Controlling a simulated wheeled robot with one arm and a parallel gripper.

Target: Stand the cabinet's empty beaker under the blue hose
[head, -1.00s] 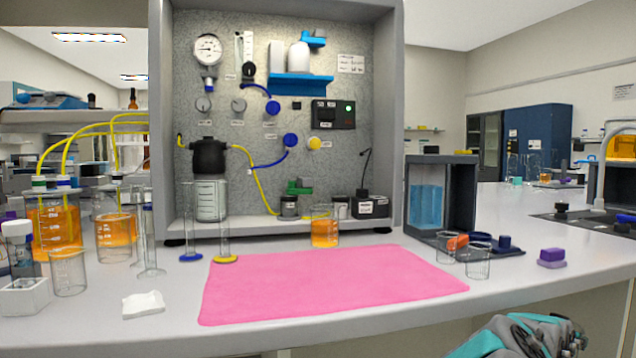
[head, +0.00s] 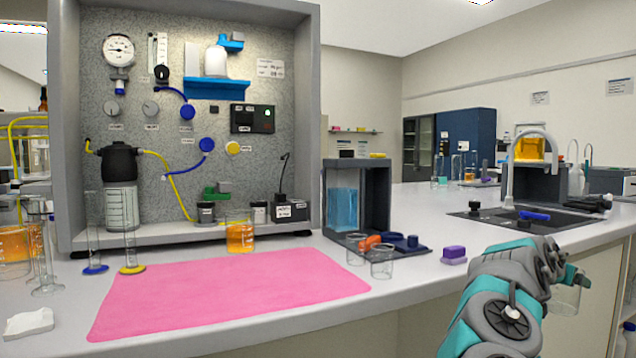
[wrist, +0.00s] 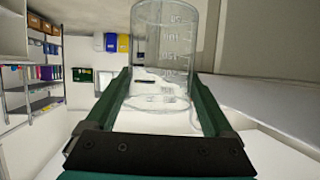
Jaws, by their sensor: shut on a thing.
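My gripper (head: 572,284) is at the right in the head view, beyond the bench's front edge. It is shut on a clear, empty glass beaker (head: 565,301). In the wrist view the beaker (wrist: 162,50), with white graduations, stands between the two green fingers of my gripper (wrist: 162,85). The grey rig cabinet (head: 312,130) stands at the left. A beaker of orange liquid (head: 240,237) stands at the cabinet's front.
A pink mat (head: 230,295) lies before the cabinet. Two empty beakers (head: 382,263) stand right of it, beside a dark tray (head: 410,248) and an open-fronted box (head: 383,200). Tall cylinders (head: 128,245) stand left.

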